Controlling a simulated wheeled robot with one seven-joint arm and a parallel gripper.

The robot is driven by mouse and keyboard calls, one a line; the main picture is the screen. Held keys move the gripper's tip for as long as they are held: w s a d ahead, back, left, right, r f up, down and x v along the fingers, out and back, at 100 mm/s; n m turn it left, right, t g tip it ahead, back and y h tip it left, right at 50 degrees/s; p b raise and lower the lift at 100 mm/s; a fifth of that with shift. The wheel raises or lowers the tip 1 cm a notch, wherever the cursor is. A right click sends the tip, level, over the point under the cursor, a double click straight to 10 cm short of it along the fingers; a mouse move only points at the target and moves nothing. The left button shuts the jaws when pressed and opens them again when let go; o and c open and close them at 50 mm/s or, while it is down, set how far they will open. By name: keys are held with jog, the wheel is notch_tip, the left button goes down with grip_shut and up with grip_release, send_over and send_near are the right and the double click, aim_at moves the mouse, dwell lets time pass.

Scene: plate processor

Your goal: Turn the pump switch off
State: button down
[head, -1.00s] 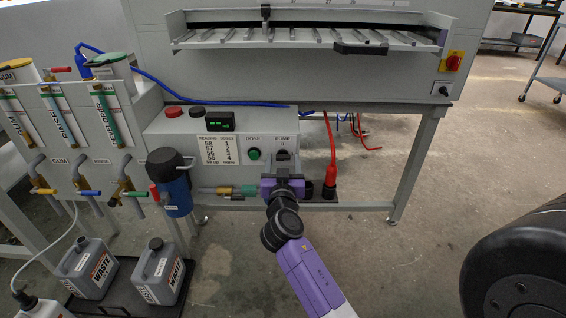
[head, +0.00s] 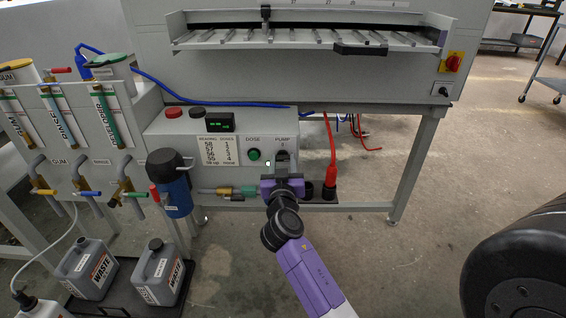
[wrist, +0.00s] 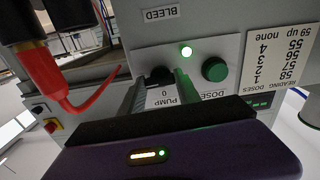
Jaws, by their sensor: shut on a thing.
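The pump switch is a small black knob (wrist: 160,75) below the PUMP label on the grey control box (head: 190,123). A "0" mark sits by the label. In the wrist view, which is upside down, the two fingers of my gripper (wrist: 160,92) stand on either side of the knob. My gripper (head: 283,160) is shut on it. In the head view the fingers largely cover the knob (head: 283,153), so its exact angle is hard to tell. A small lamp (wrist: 187,50) near the switch is lit; it also shows in the head view (head: 268,163).
The green DOSE button (head: 254,154) is close to the left of the switch. Pipe fittings (head: 230,191) and a red plug (head: 331,175) with cable are near my gripper. The machine's tray (head: 310,38) overhangs above.

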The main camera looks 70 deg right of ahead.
jog(key=n, duration=0.4)
jog(key=shift+p, duration=0.3)
jog(key=n+p, duration=0.1)
jog(key=n, duration=0.3)
jog(key=shift+w+r+n, duration=0.1)
jog(key=shift+r+n, duration=0.05)
jog(key=shift+n, duration=0.15)
jog(key=n+p, duration=0.2)
jog(key=n, duration=0.2)
jog(key=shift+a+n, duration=0.1)
jog(key=shift+n, duration=0.2)
jog(key=shift+n+p, duration=1.05)
jog(key=shift+n, duration=0.95)
jog(key=c, duration=0.9)
grip_release()
jog(key=shift+o, duration=0.2)
jog(key=v, duration=0.7)
jog(key=shift+a+p, duration=0.4)
